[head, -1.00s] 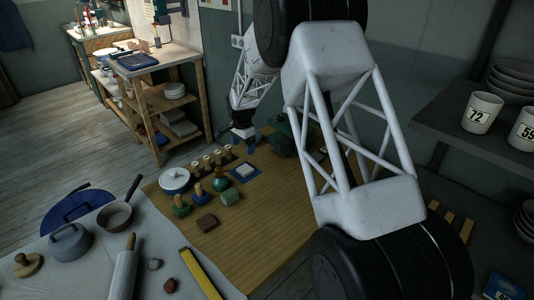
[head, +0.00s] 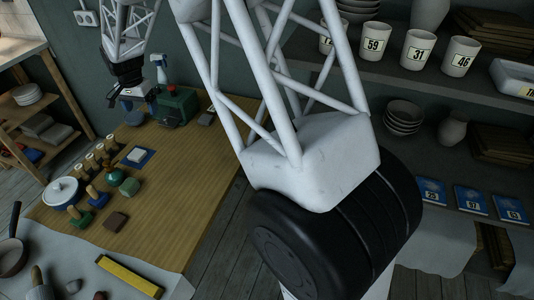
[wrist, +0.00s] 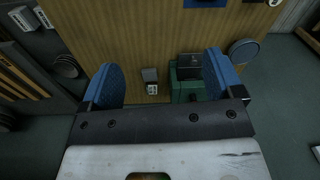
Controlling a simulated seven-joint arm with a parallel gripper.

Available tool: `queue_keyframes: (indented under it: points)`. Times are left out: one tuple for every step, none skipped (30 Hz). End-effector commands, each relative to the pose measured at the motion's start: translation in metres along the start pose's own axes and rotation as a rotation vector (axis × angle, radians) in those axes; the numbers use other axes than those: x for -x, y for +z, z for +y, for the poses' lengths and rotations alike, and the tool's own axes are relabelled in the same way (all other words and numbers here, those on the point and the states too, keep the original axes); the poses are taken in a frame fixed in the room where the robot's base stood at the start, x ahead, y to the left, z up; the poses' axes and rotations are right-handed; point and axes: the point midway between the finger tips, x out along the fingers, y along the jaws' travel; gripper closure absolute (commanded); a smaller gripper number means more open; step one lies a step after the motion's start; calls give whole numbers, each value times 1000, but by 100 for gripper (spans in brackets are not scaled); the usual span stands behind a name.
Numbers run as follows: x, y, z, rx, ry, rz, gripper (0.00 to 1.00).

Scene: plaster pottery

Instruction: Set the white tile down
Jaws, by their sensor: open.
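The white tile (head: 137,154) lies flat on a small blue square mat (head: 149,162) on the wooden worktop in the head view. My gripper (head: 131,100) is beyond the tile, raised and apart from it, near the back of the worktop. In the wrist view my gripper (wrist: 162,75) is open, with its blue finger pads wide apart and nothing between them. A blue patch at the top edge of the wrist view is probably the mat; the tile cannot be made out there.
A green box-like machine (head: 178,107) stands at the back near my gripper. A yellow bar (head: 130,276) lies in front. Shelves with numbered cups (head: 417,47) are right.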

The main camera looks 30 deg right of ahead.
Motion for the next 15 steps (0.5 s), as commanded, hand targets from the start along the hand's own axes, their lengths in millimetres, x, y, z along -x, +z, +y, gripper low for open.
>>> queue_keyframes:
  points:
    - [13,3,13,11,-5,5,13]
    - [18,4,20,19,-7,7,13]
    - [26,6,29,30,-9,9,13]
    - [32,8,36,39,-10,11,13]
    - [38,10,42,47,-13,14,13]
    - [45,13,52,60,-14,16,13]
    - [51,15,58,68,-17,19,13]
    - [56,18,65,76,-18,21,13]
    - [63,21,75,87,-20,24,13]
    - [68,23,82,95,-22,26,13]
    - [72,25,89,105,-23,28,13]
    - [79,29,98,115,-25,31,13]
    - [84,32,105,125,-26,33,13]
    - [88,35,112,133,-27,35,13]
    - [94,38,121,145,-29,38,13]
